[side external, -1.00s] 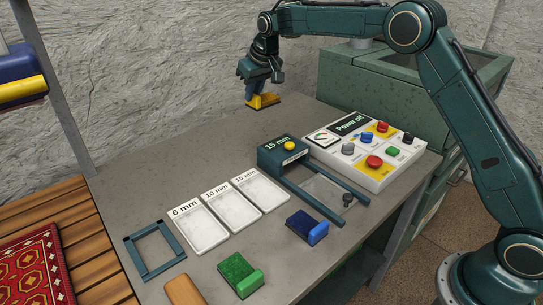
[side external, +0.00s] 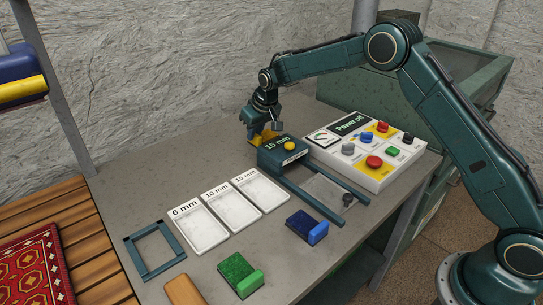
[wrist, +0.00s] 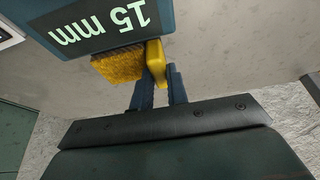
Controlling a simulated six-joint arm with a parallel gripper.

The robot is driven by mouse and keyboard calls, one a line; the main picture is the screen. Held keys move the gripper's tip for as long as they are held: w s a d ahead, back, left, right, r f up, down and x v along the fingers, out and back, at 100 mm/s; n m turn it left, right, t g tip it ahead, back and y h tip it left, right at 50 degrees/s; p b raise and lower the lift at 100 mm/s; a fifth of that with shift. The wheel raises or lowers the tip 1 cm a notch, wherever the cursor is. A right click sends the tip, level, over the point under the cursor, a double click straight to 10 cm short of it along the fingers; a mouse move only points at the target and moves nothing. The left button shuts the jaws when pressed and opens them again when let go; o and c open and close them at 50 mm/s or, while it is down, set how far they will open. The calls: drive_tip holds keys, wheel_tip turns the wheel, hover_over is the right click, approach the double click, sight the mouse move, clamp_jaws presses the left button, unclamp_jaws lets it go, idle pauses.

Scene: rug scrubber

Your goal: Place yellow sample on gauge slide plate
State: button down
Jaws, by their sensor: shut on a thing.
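The yellow sample (wrist: 120,66) is a bristly yellow block with a smooth yellow back. My gripper (wrist: 160,82) is shut on its smooth back in the wrist view. In the side view my gripper (side external: 264,130) holds the sample (side external: 256,140) just behind the gauge's dark block (side external: 283,155), which reads 15 mm and has a yellow knob. The block partly hides the sample. Whether the two touch, I cannot tell.
A control panel (side external: 365,155) reading Power off stands right of the gauge. Left are white trays (side external: 201,228) marked 6, 10 and 15 mm, and an empty teal frame (side external: 155,248). Blue (side external: 307,227), green (side external: 240,275) and tan (side external: 185,291) samples lie at the front.

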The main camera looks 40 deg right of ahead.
sight(256, 143)
drive_tip(key=shift+f, duration=2.1)
drive_tip(key=shift+f, duration=0.15)
drive_tip(key=c, duration=1.4)
unclamp_jaws()
drive_tip(key=shift+v, duration=0.8)
drive_tip(key=v, duration=0.9)
drive_tip(key=shift+v, duration=0.85)
drive_tip(key=shift+w, duration=0.1)
